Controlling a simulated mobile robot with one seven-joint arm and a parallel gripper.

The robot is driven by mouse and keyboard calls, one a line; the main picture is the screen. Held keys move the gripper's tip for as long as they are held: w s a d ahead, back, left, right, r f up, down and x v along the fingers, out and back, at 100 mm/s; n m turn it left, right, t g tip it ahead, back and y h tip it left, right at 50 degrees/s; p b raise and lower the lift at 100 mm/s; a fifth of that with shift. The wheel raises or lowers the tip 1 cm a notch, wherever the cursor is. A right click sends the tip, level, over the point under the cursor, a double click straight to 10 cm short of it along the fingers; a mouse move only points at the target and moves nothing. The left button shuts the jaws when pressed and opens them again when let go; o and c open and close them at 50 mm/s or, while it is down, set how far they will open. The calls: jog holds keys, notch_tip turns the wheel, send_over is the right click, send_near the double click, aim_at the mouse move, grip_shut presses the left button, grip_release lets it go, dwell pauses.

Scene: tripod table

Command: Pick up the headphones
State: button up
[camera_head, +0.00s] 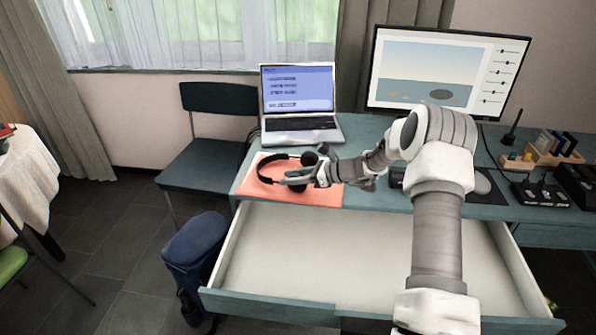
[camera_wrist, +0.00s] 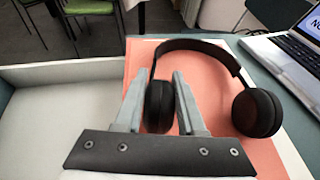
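The black headphones (camera_head: 266,168) lie on an orange-red mat (camera_head: 252,186) at the left of the desk. In the wrist view the headband (camera_wrist: 198,45) arches away from me, with one ear cup (camera_wrist: 257,113) to the right. The other ear cup (camera_wrist: 159,108) shows between the two grey fingers of my gripper (camera_wrist: 160,78). My gripper is open, with a finger on either side of that cup. I cannot tell whether the fingers touch it. In the head view my gripper (camera_head: 300,180) partly hides the headphones.
An open laptop (camera_head: 300,105) stands behind the mat. A monitor (camera_head: 445,75) stands at the back of the desk. An open, empty drawer (camera_head: 350,255) juts out below the desk front. A chair (camera_head: 210,165) stands to the left and a blue bag (camera_head: 197,255) on the floor.

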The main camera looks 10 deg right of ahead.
grip_shut()
jog(key=shift+r, duration=0.1)
